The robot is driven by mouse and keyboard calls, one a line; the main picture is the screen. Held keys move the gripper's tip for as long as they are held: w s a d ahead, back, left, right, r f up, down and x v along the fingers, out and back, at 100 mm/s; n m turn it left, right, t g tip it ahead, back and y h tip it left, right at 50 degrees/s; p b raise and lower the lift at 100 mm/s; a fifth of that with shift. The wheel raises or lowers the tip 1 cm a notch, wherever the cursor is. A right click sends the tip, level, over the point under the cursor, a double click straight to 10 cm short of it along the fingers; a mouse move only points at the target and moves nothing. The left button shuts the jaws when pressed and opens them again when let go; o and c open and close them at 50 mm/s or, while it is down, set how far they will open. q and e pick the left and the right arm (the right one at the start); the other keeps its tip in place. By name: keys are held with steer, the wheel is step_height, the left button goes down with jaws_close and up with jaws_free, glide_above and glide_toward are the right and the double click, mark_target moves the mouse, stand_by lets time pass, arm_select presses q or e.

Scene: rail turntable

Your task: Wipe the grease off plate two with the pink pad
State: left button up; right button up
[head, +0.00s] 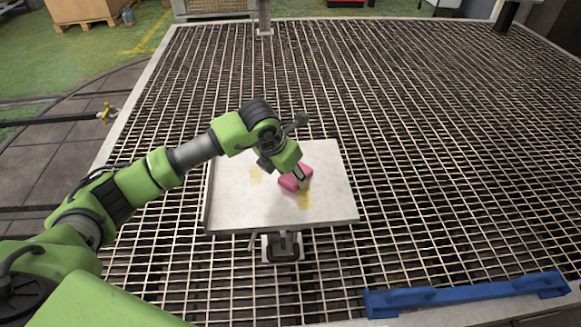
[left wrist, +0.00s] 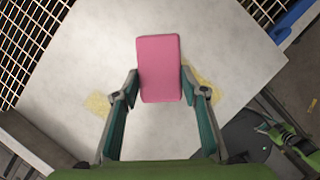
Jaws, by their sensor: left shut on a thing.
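A pale square plate (head: 240,205) stands on a mount above the grating. Two yellowish grease patches show on it: one left of my gripper (head: 256,175) and one just below the pad (head: 306,199). My left gripper (head: 296,176) is shut on the pink pad (head: 290,184) over the plate's middle right. In the left wrist view the pink pad (left wrist: 159,68) sits between the fingers, with a patch to the left (left wrist: 98,103) and another partly hidden behind the right finger (left wrist: 207,84). I cannot tell whether the pad touches the plate. My right gripper is not in view.
Metal grating (head: 440,140) surrounds the plate, with open room to its right. A blue bar with handles (head: 465,293) lies at the lower right. A dark rail with a yellow fitting (head: 106,113) is at the left. A post (head: 264,18) stands at the back.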

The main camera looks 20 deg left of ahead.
mark_target(294, 187)
arm_select(q)
steer(key=shift+s+d+r+p, duration=0.1)
steer(key=shift+s+d, duration=0.2)
steer(key=shift+s, duration=0.3)
steer(key=shift+s+d+f+p, duration=0.1)
steer(key=shift+s+d, duration=0.15)
steer(key=shift+s, duration=0.3)
steer(key=shift+s+d+r+p, duration=0.1)
steer(key=shift+s+d, duration=0.2)
steer(key=shift+s, duration=0.3)
steer(key=shift+s+d+f+b, duration=0.15)
steer(key=shift+s+d, duration=0.35)
steer(key=shift+s, duration=0.55)
steer(key=shift+s+d+f+b, duration=0.15)
steer(key=shift+s+d, duration=0.35)
steer(key=shift+s, duration=0.55)
steer(key=shift+s+d+f+b, duration=0.15)
steer(key=shift+s+d, duration=0.35)
steer(key=shift+s, duration=0.55)
steer(key=shift+r, duration=0.15)
step_height(294, 187, up, 5)
steer(key=p, duration=0.2)
steer(key=shift+w+p, duration=0.1)
steer(key=shift+p, duration=0.3)
steer(key=shift+r, duration=0.55)
steer(key=shift+r, duration=0.1)
steer(key=shift+r+p, duration=0.8)
steer(key=shift+r, duration=0.65)
